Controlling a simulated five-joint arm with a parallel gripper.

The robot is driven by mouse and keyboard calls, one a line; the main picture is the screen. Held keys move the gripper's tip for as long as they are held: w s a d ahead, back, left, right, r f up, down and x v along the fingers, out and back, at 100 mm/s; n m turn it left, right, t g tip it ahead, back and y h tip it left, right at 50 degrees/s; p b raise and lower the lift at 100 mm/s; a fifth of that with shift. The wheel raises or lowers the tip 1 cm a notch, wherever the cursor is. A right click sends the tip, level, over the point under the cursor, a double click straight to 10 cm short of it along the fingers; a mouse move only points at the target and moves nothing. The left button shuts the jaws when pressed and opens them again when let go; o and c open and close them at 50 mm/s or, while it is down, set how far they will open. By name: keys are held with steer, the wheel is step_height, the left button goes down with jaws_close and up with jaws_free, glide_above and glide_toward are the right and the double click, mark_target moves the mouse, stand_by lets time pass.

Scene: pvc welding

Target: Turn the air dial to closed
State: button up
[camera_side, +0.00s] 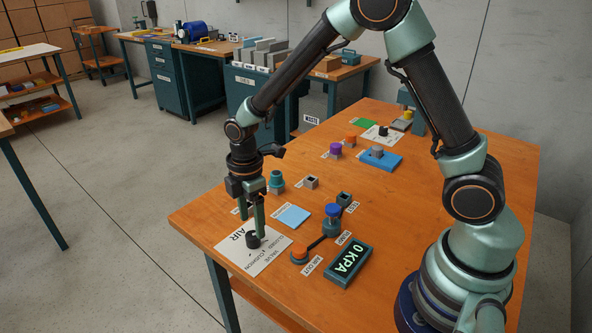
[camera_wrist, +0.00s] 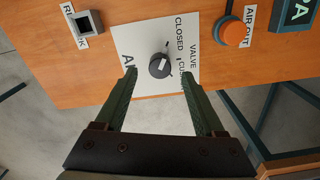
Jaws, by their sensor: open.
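The air dial is a dark round knob (camera_wrist: 157,69) on a white card (camera_wrist: 128,42) marked AIR, VALVE and CLOSED, with another word partly covered. A pale mark on the knob's top slants toward the upper right in the wrist view. I cannot tell surely which label it points at. In the side view the knob (camera_side: 252,241) and its card (camera_side: 268,258) lie at the table's near left corner. My gripper (camera_wrist: 159,75) is open and points down, its green fingers on either side of the knob with gaps showing. In the side view the gripper (camera_side: 251,226) is right over it.
A display (camera_side: 348,264) reading 0 KPA and an orange air-out button (camera_side: 299,252) stand right of the card. A blue knob fitting (camera_side: 332,218), a light blue pad (camera_side: 292,217) and a teal part (camera_side: 276,182) are behind. The table edge is close to the card.

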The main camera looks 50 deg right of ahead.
step_height(320, 180, up, 8)
steer(key=shift+r, duration=0.2)
stand_by(0.3)
step_height(320, 180, up, 8)
steer(key=f+m+t, duration=0.1)
steer(key=m+t, duration=0.1)
steer(key=m, duration=0.4)
glide_above(254, 234)
steer(key=s+d, duration=0.3)
steer(key=s, duration=0.1)
steer(key=s+d+r+m+t, duration=0.3)
steer(key=s+d+r+m, duration=0.1)
steer(key=s+m, duration=0.4)
steer(key=shift+r+m+t, duration=0.25)
steer(key=shift+m+t, duration=0.05)
steer(key=shift+m, duration=0.3)
